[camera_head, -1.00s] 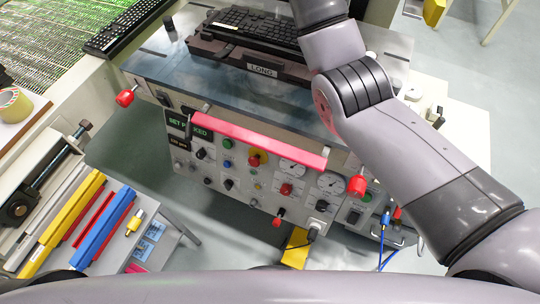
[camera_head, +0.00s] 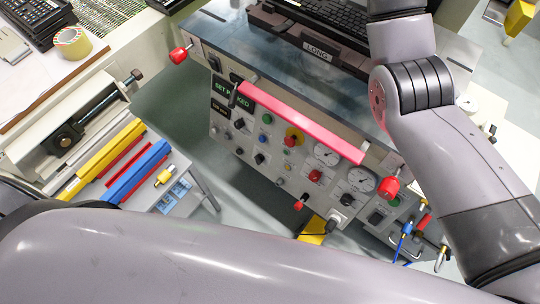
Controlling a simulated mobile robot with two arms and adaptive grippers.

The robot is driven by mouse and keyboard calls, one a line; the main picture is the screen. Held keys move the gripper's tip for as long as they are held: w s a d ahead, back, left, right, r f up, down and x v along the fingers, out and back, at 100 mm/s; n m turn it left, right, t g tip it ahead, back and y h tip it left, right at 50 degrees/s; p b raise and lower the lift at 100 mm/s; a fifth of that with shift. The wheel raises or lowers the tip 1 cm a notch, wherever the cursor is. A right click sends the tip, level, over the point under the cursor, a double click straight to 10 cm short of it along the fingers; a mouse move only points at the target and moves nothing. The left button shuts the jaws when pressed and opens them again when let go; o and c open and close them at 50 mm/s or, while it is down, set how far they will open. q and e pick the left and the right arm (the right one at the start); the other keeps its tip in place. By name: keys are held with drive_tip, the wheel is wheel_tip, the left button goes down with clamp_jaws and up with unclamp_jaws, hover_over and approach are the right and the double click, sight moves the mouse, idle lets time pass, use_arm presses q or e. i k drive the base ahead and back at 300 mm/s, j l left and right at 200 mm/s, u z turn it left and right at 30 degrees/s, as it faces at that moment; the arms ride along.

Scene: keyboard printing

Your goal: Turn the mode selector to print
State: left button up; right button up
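The machine's control panel (camera_head: 278,135) faces me below a dark worktop. It carries several black rotary knobs: one at the upper left (camera_head: 239,123), one in the lower middle (camera_head: 259,158) and one at the lower right (camera_head: 346,199). Their labels are too small to read, so I cannot tell which is the mode selector or where it points. A green-lettered display (camera_head: 236,93) is partly covered by a red bar (camera_head: 300,122). My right arm rises along the right side and my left arm crosses the bottom. Neither gripper shows in the view.
Red-tipped handles stick out at the panel's left (camera_head: 180,54) and right (camera_head: 389,188). A keyboard on a block marked LONG (camera_head: 317,51) sits on the worktop. A side table holds yellow (camera_head: 104,160) and blue (camera_head: 136,172) bars. Open floor lies between table and panel.

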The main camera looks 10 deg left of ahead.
sight(259, 158)
drive_tip(key=k, duration=1.5)
